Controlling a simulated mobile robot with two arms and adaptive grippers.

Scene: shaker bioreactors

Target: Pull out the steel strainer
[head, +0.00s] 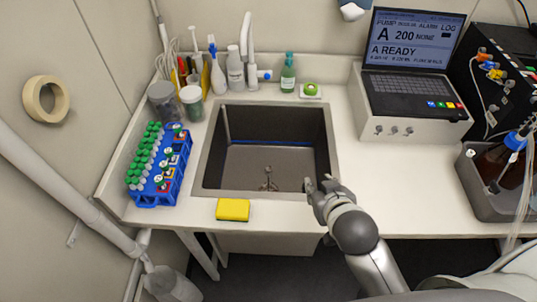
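The steel strainer (268,180) shows as a small metal piece with an upright stem at the drain, on the floor of the dark sink (210,150). My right gripper (319,181) is over the sink's right front rim, to the right of the strainer and apart from it. Its fingertips look spread, with nothing between them. My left gripper is not in view.
A yellow sponge (233,209) lies at the sink's front edge. A blue tube rack (155,200) stands left, bottles and a tap (246,40) behind. A console (410,120) and a grey tray (485,204) are right. Bare counter (400,180) lies between the sink and tray.

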